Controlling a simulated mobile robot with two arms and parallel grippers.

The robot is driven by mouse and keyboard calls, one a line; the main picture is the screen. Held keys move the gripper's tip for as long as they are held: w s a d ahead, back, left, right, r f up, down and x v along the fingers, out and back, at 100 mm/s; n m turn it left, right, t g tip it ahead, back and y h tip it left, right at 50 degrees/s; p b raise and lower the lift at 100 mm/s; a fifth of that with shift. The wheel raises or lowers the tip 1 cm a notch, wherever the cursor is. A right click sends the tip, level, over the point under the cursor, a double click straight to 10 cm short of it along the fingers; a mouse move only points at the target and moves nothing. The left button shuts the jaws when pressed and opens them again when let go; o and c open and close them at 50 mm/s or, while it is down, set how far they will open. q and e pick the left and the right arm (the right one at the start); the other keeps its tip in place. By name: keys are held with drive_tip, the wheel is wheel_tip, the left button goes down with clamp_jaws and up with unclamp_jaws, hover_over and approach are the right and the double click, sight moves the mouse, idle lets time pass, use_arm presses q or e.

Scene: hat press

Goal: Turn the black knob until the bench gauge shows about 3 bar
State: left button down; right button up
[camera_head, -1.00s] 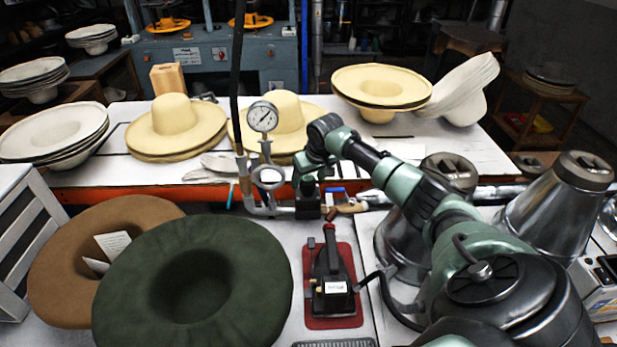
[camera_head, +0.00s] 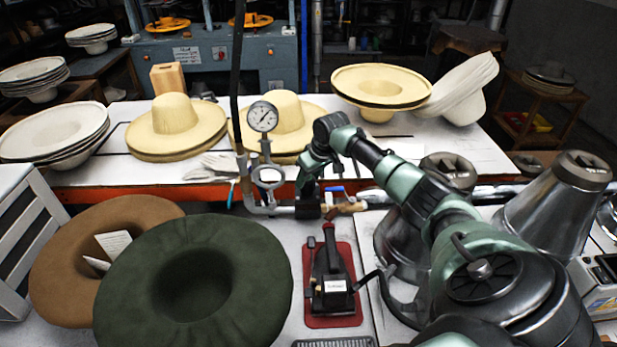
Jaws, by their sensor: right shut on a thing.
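The bench gauge (camera_head: 263,116) is a round white dial on a metal pipe stand behind the dark green hat. Its needle leans up and to the right, but the scale is too small to read. My right gripper (camera_head: 308,197) reaches down to the pipe fitting at the right of the gauge stand. It is shut on the black knob (camera_head: 307,210), which is largely hidden by the gripper and hard to tell from the dark fitting. My left gripper is not in view.
A valve with red and blue levers (camera_head: 343,205) sits close at the right of my gripper. A black tool on a red base (camera_head: 331,280) stands in front. A dark green hat (camera_head: 245,270) fills the front left. Straw hats (camera_head: 176,125) stand behind.

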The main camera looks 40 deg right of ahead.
drive_tip(key=n+y+b, duration=0.1)
drive_tip(key=n, duration=0.2)
drive_tip(key=shift+w+d+f, duration=0.1)
drive_tip(key=shift+n+g+y+b, duration=0.3)
drive_tip(key=shift+n+y+b, duration=0.5)
drive_tip(key=shift+n+b, duration=0.75)
drive_tip(key=shift+d+n, duration=0.1)
drive_tip(key=shift+n, duration=0.25)
drive_tip(key=o, duration=1.4)
drive_tip(key=shift+c, duration=0.2)
drive_tip(key=b+v, duration=0.1)
drive_tip(key=v, duration=0.7)
drive_tip(key=shift+f, duration=0.1)
